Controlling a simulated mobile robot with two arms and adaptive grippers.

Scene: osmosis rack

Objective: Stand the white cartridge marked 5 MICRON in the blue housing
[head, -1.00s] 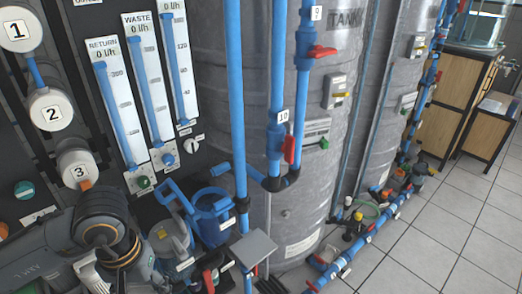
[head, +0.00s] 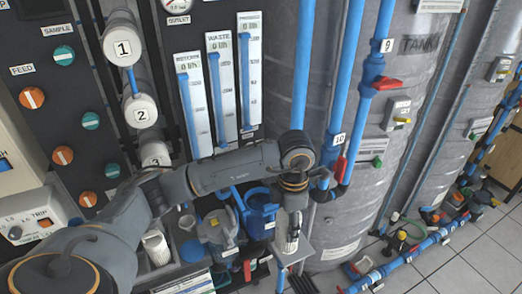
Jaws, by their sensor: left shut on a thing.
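My left arm reaches across from the lower left. Its gripper (head: 291,243) points down above a small grey shelf, right of the blue housing (head: 262,212). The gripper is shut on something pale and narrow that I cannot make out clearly. A white ribbed cartridge (head: 156,247) stands in a grey tray at the lower left, and its marking is unreadable here. The blue housing is mounted low, with a blue loop-shaped part beside it. My right gripper is not in view.
A clear-topped housing (head: 217,232) stands left of the blue one. Vertical blue pipes (head: 303,65) and a grey tank (head: 400,130) rise close on the right.

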